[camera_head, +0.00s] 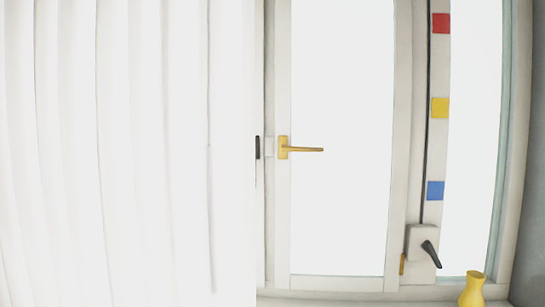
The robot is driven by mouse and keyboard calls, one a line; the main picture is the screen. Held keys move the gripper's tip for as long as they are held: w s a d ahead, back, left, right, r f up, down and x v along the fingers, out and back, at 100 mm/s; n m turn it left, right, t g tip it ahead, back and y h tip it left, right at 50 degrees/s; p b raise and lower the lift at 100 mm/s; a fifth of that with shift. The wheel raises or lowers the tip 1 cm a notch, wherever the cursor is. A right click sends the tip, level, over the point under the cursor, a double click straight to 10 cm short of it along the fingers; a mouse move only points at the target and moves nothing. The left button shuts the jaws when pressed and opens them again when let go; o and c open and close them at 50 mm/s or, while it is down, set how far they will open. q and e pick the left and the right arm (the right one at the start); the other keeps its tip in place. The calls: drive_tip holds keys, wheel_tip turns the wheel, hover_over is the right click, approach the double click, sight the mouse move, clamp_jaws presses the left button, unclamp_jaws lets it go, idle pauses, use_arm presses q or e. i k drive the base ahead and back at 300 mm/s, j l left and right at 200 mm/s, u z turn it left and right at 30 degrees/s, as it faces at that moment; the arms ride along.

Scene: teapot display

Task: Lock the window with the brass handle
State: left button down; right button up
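The brass handle (305,149) is on the left frame of the white window (282,220). Its lever lies level and points right from an upright brass plate. A small white block (268,147) and a dark piece (257,147) sit just left of the plate. The sash looks in line with its frame, but I cannot tell whether it is fully closed. Neither of my grippers is in view.
A white curtain (125,150) covers the left side. A box with a dark crank (431,253) and a rod is right of the window. Red, yellow and blue squares (435,190) line the post. A yellow vase (472,290) stands at the bottom right.

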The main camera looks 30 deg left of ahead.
sight(283, 148)
drive_tip(key=u, duration=0.95)
drive_tip(key=i+l+z, duration=0.5)
drive_tip(key=i+l, duration=0.5)
drive_tip(key=l, duration=0.15)
